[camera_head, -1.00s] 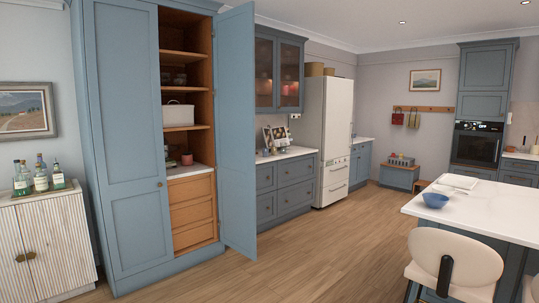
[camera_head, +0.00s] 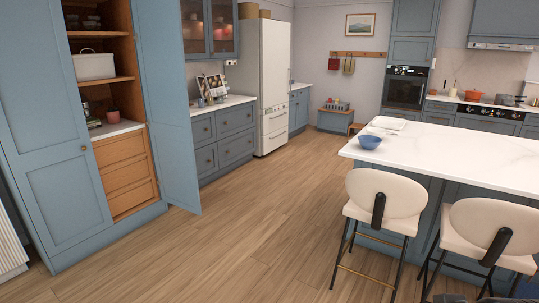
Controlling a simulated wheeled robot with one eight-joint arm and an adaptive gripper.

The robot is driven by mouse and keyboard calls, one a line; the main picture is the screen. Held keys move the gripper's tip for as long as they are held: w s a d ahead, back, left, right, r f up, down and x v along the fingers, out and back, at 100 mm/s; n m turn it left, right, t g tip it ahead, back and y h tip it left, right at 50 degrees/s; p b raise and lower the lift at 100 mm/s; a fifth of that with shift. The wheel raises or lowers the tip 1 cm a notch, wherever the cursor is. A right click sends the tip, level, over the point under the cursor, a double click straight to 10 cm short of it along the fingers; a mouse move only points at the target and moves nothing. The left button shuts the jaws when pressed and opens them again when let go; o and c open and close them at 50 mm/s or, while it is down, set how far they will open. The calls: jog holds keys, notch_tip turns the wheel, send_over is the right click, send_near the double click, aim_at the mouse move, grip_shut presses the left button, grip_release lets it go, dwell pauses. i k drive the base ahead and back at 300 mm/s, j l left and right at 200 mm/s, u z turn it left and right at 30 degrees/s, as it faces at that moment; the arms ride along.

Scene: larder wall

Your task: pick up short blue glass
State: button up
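I cannot make out a short blue glass for certain in the head view. A small blue round vessel (camera_head: 370,142), which looks like a bowl, stands on the white island top (camera_head: 460,160) near its far left corner. My gripper is not in view.
The open larder cupboard (camera_head: 125,165) at left holds a white bin (camera_head: 95,66) and a small pot (camera_head: 113,115); its door (camera_head: 170,120) juts into the room. Two cream stools (camera_head: 387,195) stand before the island. The wooden floor (camera_head: 240,230) between is clear.

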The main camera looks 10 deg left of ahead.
aim_at(201, 101)
jog(key=i+j+u, duration=0.1)
jog(key=i+u, duration=0.35)
jog(key=i, duration=4.65)
